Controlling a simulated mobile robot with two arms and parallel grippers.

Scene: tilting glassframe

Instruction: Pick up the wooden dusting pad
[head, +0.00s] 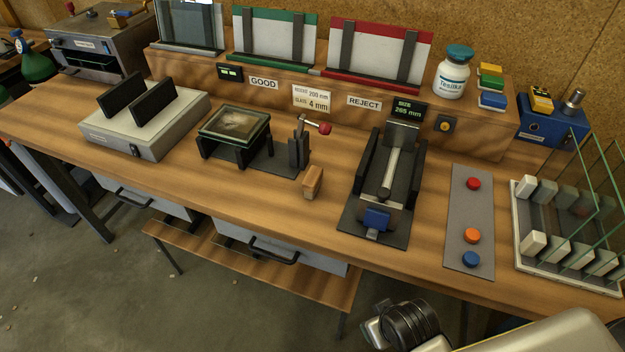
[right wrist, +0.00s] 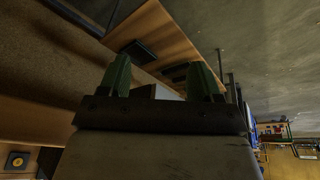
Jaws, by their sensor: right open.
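The wooden dusting pad (head: 313,182) is a small upright block with a light brown body. It stands on the bench in the head view, in front of the small lever with a red knob and left of the dark clamp fixture. My right gripper (right wrist: 160,76) shows in the right wrist view with its two green fingers apart. I see no pad between them. Part of my right arm shows at the bottom right of the head view, well away from the pad. My left gripper is in neither view.
A glass-topped stand (head: 233,137) and lever (head: 300,143) are close behind the pad. The clamp fixture (head: 365,222) is to its right, then a button panel (head: 468,215) and a glass rack (head: 516,240). Bench (head: 250,200) in front of the pad is clear.

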